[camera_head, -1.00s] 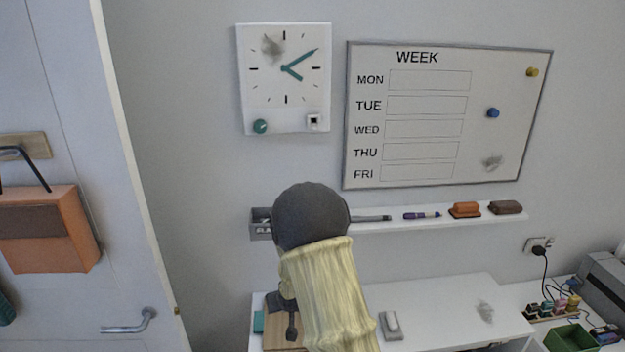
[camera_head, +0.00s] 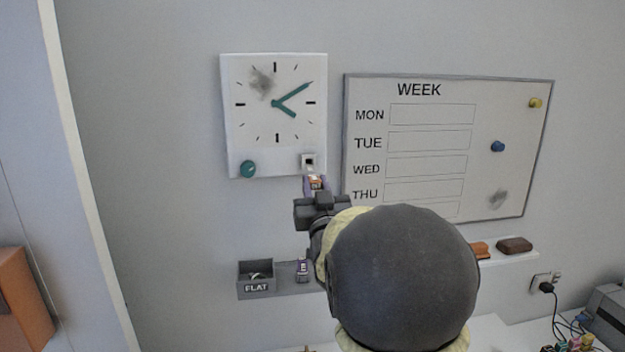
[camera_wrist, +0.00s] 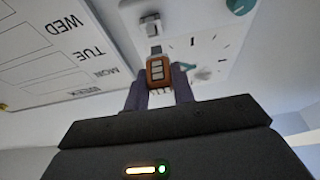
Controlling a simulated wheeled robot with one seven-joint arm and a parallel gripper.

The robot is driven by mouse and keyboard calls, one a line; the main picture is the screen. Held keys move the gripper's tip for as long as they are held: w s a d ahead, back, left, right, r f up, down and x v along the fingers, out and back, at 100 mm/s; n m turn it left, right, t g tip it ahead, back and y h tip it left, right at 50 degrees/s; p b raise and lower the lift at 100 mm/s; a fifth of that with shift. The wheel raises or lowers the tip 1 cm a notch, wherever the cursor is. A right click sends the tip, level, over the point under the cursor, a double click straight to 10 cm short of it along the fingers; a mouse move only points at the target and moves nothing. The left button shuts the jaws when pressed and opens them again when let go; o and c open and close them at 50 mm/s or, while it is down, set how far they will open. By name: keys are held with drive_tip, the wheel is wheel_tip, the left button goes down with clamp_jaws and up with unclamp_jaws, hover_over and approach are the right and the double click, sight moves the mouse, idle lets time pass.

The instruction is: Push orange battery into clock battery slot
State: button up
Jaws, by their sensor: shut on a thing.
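The white square clock (camera_head: 290,140) with green hands hangs on the wall. Its small battery slot (camera_head: 308,161) is at the lower right of its face. My gripper (camera_head: 315,186) is shut on the orange battery (camera_head: 316,182), just below the slot. In the wrist view the orange battery (camera_wrist: 158,70) shows between the two fingers of my gripper (camera_wrist: 160,85), and the slot (camera_wrist: 151,28) lies a little beyond its far end. The battery looks apart from the slot, though the exact gap is hard to tell.
A green knob (camera_head: 248,169) sits at the clock's lower left. The week whiteboard (camera_head: 430,150) hangs close on the right.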

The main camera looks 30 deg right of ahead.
drive_tip(key=shift+s+d+r, duration=0.2)
drive_tip(key=shift+s+r, duration=0.1)
drive_tip(key=shift+r, duration=0.4)
drive_tip(key=shift+f+b, duration=0.2)
drive_tip(key=shift+b, duration=0.4)
drive_tip(key=shift+w+d+b, duration=0.1)
drive_tip(key=shift+w+d, duration=0.15)
drive_tip(key=shift+w, duration=0.65)
drive_tip(key=shift+w+d+b, duration=0.1)
drive_tip(key=shift+w+d, duration=0.15)
drive_tip(key=shift+w, duration=0.7)
drive_tip(key=shift+w+d+b, duration=0.1)
drive_tip(key=shift+w+d, duration=0.15)
drive_tip(key=shift+w, duration=0.65)
drive_tip(key=shift+w, duration=0.1)
drive_tip(key=shift+b, duration=0.3)
drive_tip(key=shift+s+r, duration=0.1)
drive_tip(key=shift+s, duration=0.1)
